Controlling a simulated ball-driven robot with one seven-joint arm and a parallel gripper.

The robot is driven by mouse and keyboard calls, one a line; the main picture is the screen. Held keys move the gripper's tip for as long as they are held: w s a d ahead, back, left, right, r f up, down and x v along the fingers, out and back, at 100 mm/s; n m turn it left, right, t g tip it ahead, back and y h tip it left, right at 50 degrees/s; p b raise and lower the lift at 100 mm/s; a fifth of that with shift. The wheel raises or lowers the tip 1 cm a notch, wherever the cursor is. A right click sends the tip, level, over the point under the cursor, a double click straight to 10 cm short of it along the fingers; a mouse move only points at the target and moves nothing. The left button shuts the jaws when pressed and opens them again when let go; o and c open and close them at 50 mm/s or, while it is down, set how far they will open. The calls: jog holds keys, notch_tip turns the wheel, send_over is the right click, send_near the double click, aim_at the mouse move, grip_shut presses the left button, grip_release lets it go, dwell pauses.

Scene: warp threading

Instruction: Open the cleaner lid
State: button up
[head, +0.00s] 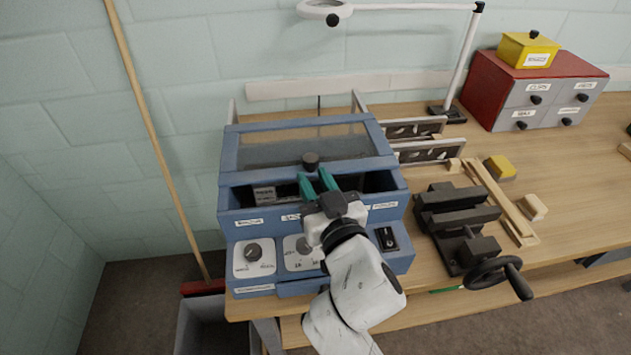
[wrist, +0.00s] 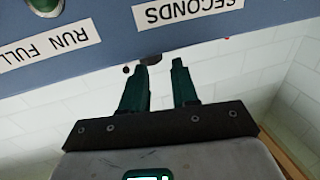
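The cleaner (head: 245,215) is a blue box on the bench's left side. Its lid (head: 240,174) has a blue frame, a clear window and a black knob (head: 310,160) at the middle of its front edge. A dark gap shows between that edge and the box's front panel; I cannot tell how far the lid is raised. My gripper (head: 317,180) has teal fingers, spread apart and empty, just below the knob and in front of the gap. In the wrist view, my gripper (wrist: 164,64) shows a gap between its fingertips, with a small dark piece near the left one.
A black vise (head: 455,220) with a crank stands right of the cleaner. Wooden strips (head: 500,205) and a yellow block (head: 499,167) lie beyond it. A red drawer cabinet (head: 535,85) and a lamp (head: 460,65) stand behind. A wooden pole (head: 155,135) leans at the left.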

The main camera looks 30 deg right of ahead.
grip_shut()
dwell(0.5)
jog(key=shift+c, duration=2.2)
grip_release()
jog(key=o, duration=1)
jog(key=shift+o, duration=0.2)
jog(key=s+a+b, duration=0.1)
jog(key=s+b, duration=0.1)
jog(key=s, duration=0.8)
jog(key=shift+s+b, duration=0.35)
jog(key=shift+a, duration=0.1)
